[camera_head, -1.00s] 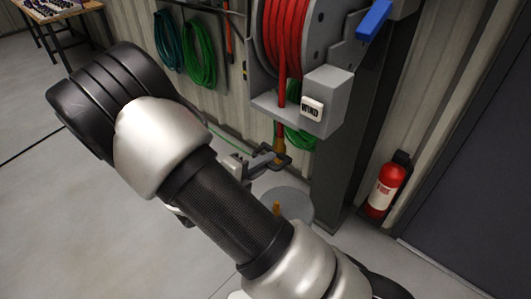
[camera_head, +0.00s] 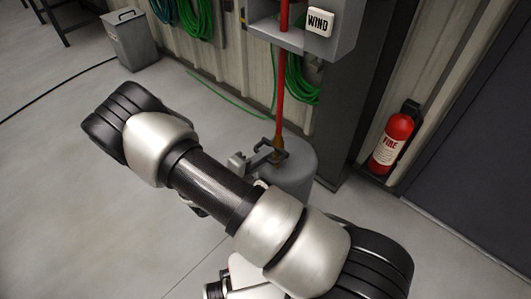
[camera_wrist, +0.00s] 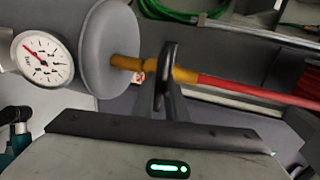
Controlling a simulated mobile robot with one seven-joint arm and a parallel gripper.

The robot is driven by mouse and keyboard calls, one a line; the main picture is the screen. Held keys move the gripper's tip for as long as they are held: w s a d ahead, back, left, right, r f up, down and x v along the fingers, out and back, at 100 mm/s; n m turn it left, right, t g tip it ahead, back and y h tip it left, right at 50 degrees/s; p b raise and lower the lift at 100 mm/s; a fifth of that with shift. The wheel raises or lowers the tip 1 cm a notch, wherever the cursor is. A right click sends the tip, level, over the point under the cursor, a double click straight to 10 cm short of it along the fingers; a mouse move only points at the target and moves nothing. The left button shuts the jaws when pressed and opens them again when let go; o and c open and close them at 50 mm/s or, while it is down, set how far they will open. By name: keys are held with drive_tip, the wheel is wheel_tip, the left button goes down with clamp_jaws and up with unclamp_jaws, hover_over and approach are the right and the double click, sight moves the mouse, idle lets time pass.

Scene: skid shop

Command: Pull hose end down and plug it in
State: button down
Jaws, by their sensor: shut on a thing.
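The red hose (camera_head: 281,95) hangs straight down from the reel housing, and its brass end (camera_head: 278,142) is in my gripper (camera_head: 268,154). In the wrist view my gripper (camera_wrist: 167,78) is shut around the brass end (camera_wrist: 186,75), and the red hose (camera_wrist: 250,90) runs off to the right. The grey tank (camera_head: 293,178) stands on the floor just below the gripper. Its round top (camera_wrist: 100,50) carries a brass fitting (camera_wrist: 122,62), in line with the hose end. The two look very close or touching; whether they are joined I cannot tell.
A pressure gauge (camera_wrist: 43,60) is beside the tank top. Green hoses (camera_head: 301,78) hang on the wall. A fire extinguisher (camera_head: 392,142) stands right of the dark column.

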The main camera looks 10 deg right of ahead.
drive_tip(key=shift+s+f, duration=0.1)
drive_tip(key=shift+f, duration=0.1)
drive_tip(key=c, duration=1.8)
unclamp_jaws()
drive_tip(key=shift+r, duration=0.1)
drive_tip(key=shift+o, duration=0.2)
drive_tip(key=p+v, duration=0.2)
drive_tip(key=v, duration=1.5)
drive_tip(key=shift+a+r, duration=0.15)
drive_tip(key=shift+a, duration=0.05)
